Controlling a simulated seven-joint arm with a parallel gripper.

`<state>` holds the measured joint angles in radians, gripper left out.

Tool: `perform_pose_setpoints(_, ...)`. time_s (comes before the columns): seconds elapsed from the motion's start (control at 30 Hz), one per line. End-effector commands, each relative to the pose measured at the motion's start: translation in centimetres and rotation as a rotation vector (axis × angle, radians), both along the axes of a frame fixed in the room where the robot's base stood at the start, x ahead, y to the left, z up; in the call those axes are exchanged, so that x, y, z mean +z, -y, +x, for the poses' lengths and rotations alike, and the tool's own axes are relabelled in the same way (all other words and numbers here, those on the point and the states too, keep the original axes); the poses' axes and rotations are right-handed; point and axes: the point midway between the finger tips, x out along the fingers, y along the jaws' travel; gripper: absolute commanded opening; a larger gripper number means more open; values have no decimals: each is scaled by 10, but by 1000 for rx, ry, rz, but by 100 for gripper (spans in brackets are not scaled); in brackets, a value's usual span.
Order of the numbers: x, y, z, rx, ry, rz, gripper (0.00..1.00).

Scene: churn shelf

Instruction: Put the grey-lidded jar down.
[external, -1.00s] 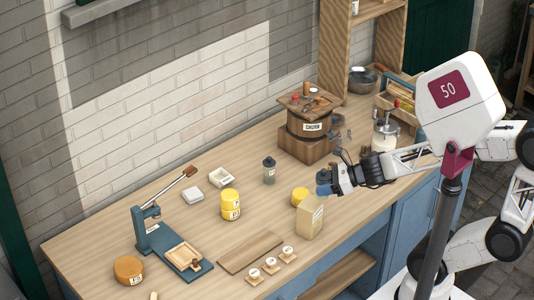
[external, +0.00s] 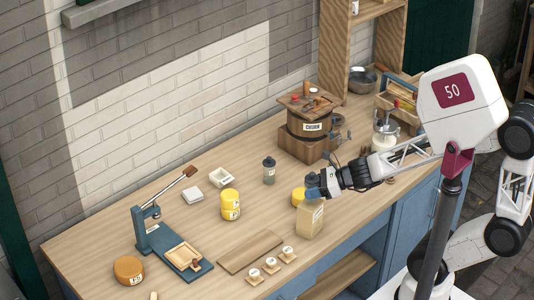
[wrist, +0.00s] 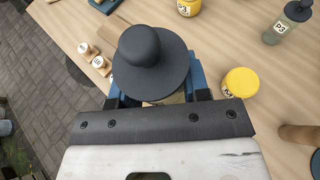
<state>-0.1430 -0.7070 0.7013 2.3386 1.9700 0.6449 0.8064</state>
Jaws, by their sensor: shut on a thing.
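The grey-lidded jar is in my gripper; its round dark grey lid with a knob (wrist: 150,58) fills the middle of the wrist view. In the external view its pale beige body (external: 310,220) stands upright near the counter's front edge. My gripper (external: 318,190) reaches in from the right, its blue fingers shut around the jar's upper part and hiding the lid there. In the wrist view the blue fingers lie on both sides below the lid. The jar's base looks on or very close to the counter; I cannot tell whether it touches.
A yellow-lidded jar (external: 298,196) stands close behind the held jar. A wooden board (external: 250,252) and small round-topped pieces (external: 271,265) lie front left. The churn (external: 308,128) stands behind.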

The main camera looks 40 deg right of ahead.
Motion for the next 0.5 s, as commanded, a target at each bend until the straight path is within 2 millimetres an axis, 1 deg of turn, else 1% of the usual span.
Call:
perform_pose_setpoints(0.1,-9,0,0,0,0,0,16)
perform_pose_setpoints(0.5,-12,0,0,0,1,-1,16)
